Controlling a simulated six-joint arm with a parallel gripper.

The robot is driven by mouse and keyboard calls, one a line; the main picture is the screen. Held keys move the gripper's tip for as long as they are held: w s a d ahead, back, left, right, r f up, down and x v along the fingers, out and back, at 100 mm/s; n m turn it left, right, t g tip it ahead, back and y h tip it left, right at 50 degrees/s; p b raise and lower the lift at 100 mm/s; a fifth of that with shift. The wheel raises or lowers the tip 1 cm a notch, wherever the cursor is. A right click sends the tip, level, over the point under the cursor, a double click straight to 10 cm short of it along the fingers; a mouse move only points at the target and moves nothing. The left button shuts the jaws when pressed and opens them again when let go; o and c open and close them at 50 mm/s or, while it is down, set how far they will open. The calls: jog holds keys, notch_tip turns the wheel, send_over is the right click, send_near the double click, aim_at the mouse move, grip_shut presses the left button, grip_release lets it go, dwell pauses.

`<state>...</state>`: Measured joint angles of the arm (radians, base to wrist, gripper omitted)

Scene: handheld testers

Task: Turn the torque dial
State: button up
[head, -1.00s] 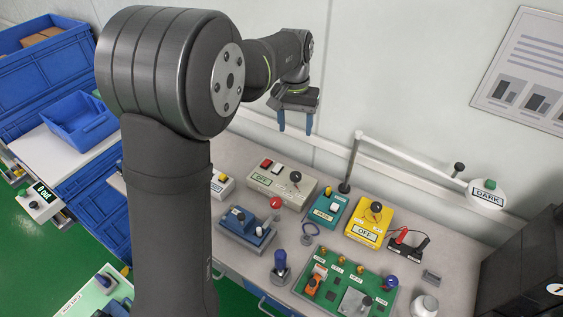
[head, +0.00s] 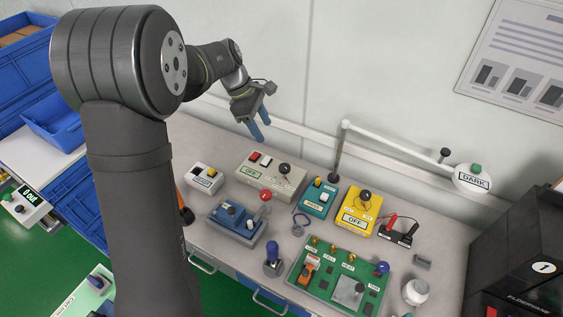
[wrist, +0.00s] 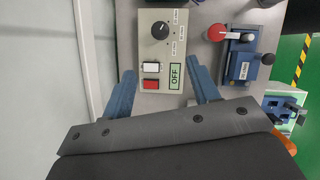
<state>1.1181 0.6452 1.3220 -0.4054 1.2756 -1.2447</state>
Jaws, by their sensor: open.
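The dial labels are too small to read, so I cannot tell which dial is named torque. A beige box (head: 262,184) has a black dial (head: 284,168), red and white buttons and a display reading OFF. In the wrist view the box's black dial (wrist: 160,30) has small labels around it and stands beyond the fingertips. My gripper (head: 263,130) is open and empty, in the air behind and above the beige box. In the wrist view my gripper (wrist: 162,73) has its blue fingers apart, on either side of the box's button end.
A blue fixture (head: 234,222) with a red ball lever stands in front of the beige box. A white box (head: 205,177) is left; teal (head: 318,200) and yellow (head: 354,219) boxes and a green board (head: 340,281) are right. A lamp arm (head: 400,152) reaches over the back right.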

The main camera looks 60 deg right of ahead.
aim_at(284, 165)
jog(key=x, duration=1.5)
jog(key=shift+c, duration=0.4)
jog(key=c, duration=0.9)
jog(key=shift+m, duration=0.3)
jog(key=m+y, duration=0.1)
jog(key=m, duration=0.1)
jog(key=m+y, duration=0.1)
jog(key=m, duration=0.2)
jog(key=shift+d+m, duration=0.25)
jog(key=shift+m, duration=0.05)
jog(key=m+y, duration=0.1)
jog(key=m, duration=0.1)
jog(key=m+t+y, duration=0.1)
jog(key=m, duration=0.2)
jog(key=shift+s+d, duration=0.1)
jog(key=shift+d, duration=0.1)
jog(key=shift+m, duration=0.4)
